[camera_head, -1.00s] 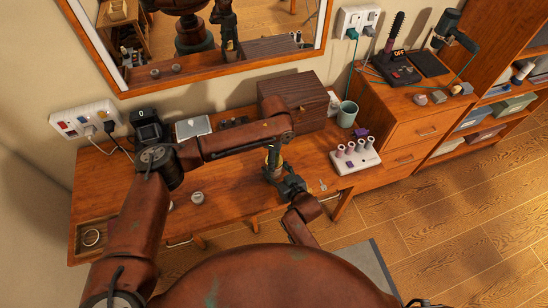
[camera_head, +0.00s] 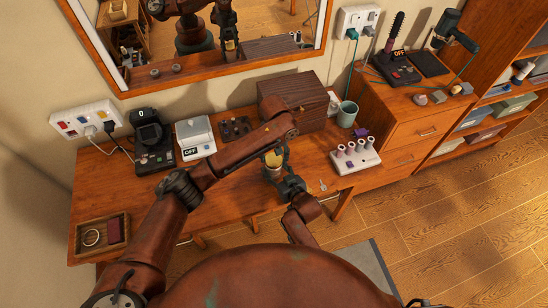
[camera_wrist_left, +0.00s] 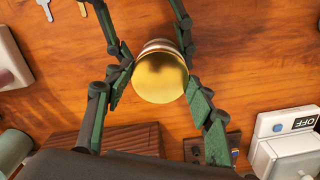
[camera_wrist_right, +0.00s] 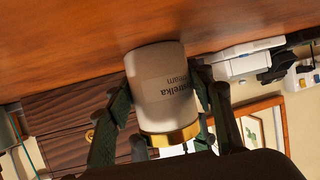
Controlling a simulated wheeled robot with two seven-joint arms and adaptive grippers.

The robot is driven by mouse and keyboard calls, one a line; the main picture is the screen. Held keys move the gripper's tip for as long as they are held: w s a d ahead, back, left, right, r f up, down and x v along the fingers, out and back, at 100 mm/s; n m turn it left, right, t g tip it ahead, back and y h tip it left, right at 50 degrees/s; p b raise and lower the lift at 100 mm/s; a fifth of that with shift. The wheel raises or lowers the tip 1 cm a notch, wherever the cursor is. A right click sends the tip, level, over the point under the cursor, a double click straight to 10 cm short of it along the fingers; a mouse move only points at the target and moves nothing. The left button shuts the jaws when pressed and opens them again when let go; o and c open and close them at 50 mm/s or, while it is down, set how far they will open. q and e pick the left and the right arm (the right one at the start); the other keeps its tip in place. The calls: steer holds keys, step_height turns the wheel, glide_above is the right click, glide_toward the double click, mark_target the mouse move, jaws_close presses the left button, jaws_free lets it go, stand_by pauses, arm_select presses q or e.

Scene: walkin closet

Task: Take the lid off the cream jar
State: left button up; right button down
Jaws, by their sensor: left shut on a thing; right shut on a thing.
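The cream jar (camera_head: 272,173) is a white cylinder with dark lettering, upright on the wooden desk; its body shows closely in the right wrist view (camera_wrist_right: 158,85). Its gold lid (camera_wrist_left: 160,78) sits against the jar's top, with no clear gap; the lid also shows in the head view (camera_head: 273,158). My left gripper (camera_wrist_left: 158,84) comes from above and is shut on the lid, one finger on each side. My right gripper (camera_wrist_right: 160,98) is shut on the jar body from the front. The exact finger contacts are partly hidden.
A dark wooden box (camera_head: 292,96) stands behind the jar. A white holder with several rolls (camera_head: 355,160) and a key (camera_head: 323,185) are to the right. A scale (camera_head: 195,138), black devices and a tray (camera_head: 101,232) are to the left. A mirror hangs above.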

mark_target(274, 160)
arm_select(q)
steer(key=shift+r, duration=0.25)
arm_select(e)
steer(key=shift+r, duration=0.1)
stand_by(0.3)
arm_select(q)
steer(key=shift+r, duration=0.9)
steer(key=shift+r, duration=0.1)
steer(key=shift+r, duration=1.9)
arm_select(e)
steer(key=c, duration=1.3)
jaws_free()
steer(key=o, duration=0.4)
steer(key=shift+o, duration=0.2)
